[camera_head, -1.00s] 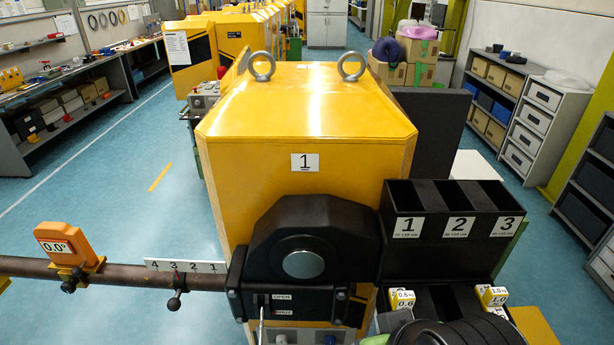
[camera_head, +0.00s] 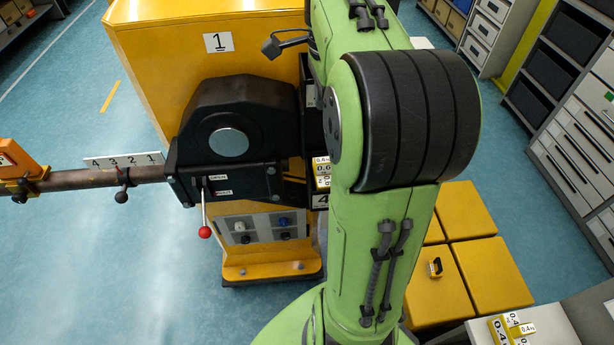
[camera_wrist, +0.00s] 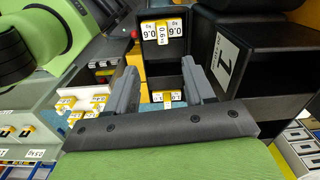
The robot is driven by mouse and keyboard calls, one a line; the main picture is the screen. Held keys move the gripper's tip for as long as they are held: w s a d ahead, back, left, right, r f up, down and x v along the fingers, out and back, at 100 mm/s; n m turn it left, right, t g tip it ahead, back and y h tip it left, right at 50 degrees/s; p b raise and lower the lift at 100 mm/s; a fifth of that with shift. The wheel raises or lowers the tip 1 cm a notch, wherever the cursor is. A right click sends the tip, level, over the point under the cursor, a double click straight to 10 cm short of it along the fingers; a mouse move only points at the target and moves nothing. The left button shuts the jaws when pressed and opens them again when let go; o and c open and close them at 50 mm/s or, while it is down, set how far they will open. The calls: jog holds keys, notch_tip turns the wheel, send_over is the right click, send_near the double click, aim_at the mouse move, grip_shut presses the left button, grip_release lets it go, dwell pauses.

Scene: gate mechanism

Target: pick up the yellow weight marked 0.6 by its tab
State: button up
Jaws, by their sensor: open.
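The yellow weight with white 0.6 labels (camera_head: 321,172) sits beside the black gate housing in the head view, partly hidden by my arm. In the wrist view, the 0.6 weight (camera_wrist: 162,33) shows ahead of my gripper (camera_wrist: 158,66), near the top of the picture and roughly in line with the gap between the fingers. My gripper is open, with nothing between its fingers, and the weight appears apart from them. I cannot make out the weight's tab clearly. My gripper is hidden behind my green arm in the head view.
Another yellow labelled weight (camera_wrist: 168,97) shows lower, beyond the fingers. The lever with a red knob (camera_head: 205,231) is left of the weight. More weights (camera_head: 512,329) lie on a surface at lower right.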

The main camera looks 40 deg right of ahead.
aim_at(323, 160)
jog(key=shift+m, duration=0.5)
jog(key=f+b, duration=0.1)
jog(key=f, duration=0.4)
jog(key=f+b, duration=0.1)
jog(key=f, duration=0.4)
jog(key=f+b, duration=0.1)
jog(key=f, duration=0.5)
jog(key=shift+w+d, duration=0.25)
jog(key=shift+w, duration=0.1)
jog(key=shift+r, duration=0.1)
grip_shut()
